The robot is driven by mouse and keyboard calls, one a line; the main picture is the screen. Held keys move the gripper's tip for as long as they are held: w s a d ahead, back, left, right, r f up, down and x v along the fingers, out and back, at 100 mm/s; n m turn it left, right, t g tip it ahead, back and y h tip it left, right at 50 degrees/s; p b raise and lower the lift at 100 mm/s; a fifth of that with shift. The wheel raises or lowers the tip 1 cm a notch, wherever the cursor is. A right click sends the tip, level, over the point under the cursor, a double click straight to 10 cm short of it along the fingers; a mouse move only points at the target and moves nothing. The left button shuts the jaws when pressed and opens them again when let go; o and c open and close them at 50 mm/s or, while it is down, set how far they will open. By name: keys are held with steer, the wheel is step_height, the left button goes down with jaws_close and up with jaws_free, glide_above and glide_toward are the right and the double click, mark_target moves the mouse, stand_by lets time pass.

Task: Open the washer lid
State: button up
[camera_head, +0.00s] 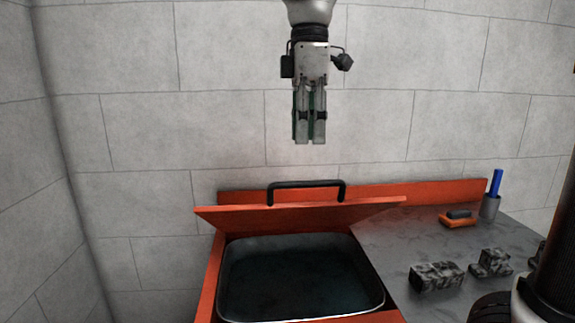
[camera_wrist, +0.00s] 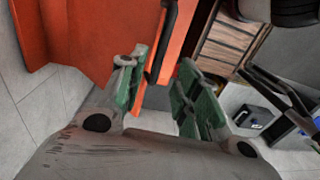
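The orange washer lid (camera_head: 290,218) is raised and tilted up at the back of the washer. Its black handle (camera_head: 306,184) stands at the lid's upper edge. The dark basin (camera_head: 300,280) below is uncovered, with a thin metal rim. My gripper (camera_head: 310,142) points down, apart from and above the lid and handle. In the wrist view its green-padded fingers (camera_wrist: 160,90) are spread with nothing between them. An orange panel (camera_wrist: 90,40) with a black bar (camera_wrist: 168,40) shows beyond the fingers there.
A grey counter (camera_head: 390,240) lies right of the basin. It holds dark stone-like blocks (camera_head: 437,276), an orange brush-like item (camera_head: 458,219) and a grey cup (camera_head: 490,206) with a blue item. A grey tiled wall (camera_head: 150,130) stands behind. The air around my gripper is clear.

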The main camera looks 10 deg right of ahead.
steer(key=f, duration=0.8)
steer(key=shift+s+f, duration=0.1)
steer(key=shift+s, duration=0.3)
jaws_close()
